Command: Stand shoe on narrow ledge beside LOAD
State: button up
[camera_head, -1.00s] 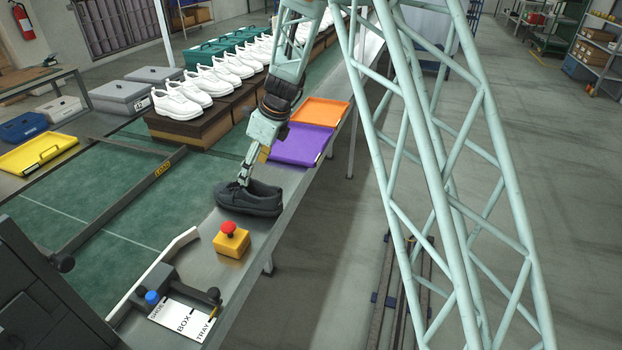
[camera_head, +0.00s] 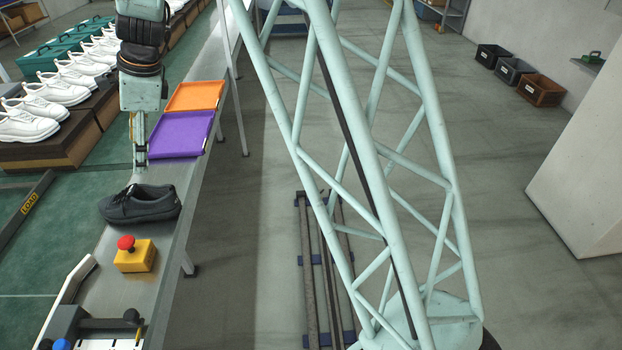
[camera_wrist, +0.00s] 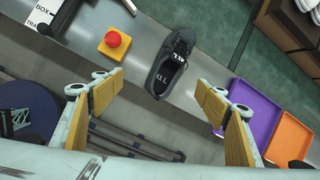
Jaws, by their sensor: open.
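The black shoe (camera_head: 140,204) stands upright on its sole on the narrow grey metal ledge (camera_head: 172,238). In the wrist view the shoe (camera_wrist: 171,66) lies ahead of and between my fingers, apart from both. My gripper (camera_head: 140,168) is above and behind the shoe in the head view. In the wrist view my gripper (camera_wrist: 165,108) has its padded fingers wide apart with nothing between them. The LOAD label (camera_head: 29,204) is on a dark bar across the green surface, left of the shoe.
A yellow box with a red button (camera_head: 135,254) sits on the ledge just in front of the shoe. A purple tray (camera_head: 181,134) and an orange tray (camera_head: 196,95) lie behind it. White shoes (camera_head: 57,90) stand on brown blocks at the left. The ledge's right edge drops to open floor.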

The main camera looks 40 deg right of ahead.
jog(key=s+d+r+n+h, duration=0.1)
jog(key=s+d+r+n, duration=0.4)
jog(key=s+r, duration=0.55)
jog(key=s+d+r+n, duration=0.45)
jog(key=s+r, duration=0.25)
jog(key=s, duration=0.7)
jog(key=s+d+n+h, duration=0.1)
jog(key=s+d+n, duration=0.2)
jog(key=s, duration=0.6)
jog(key=s+d+n, duration=0.2)
jog(key=s+n, duration=0.1)
jog(key=s, duration=0.6)
jog(key=s+d+n+t+h, duration=0.1)
jog(key=s+d+n, duration=0.2)
jog(key=s, duration=0.7)
jog(key=shift+d+r+n+h, duration=0.2)
jog(key=shift+d+n+h, duration=0.1)
jog(key=shift+n, duration=0.25)
jog(key=shift+w, duration=0.15)
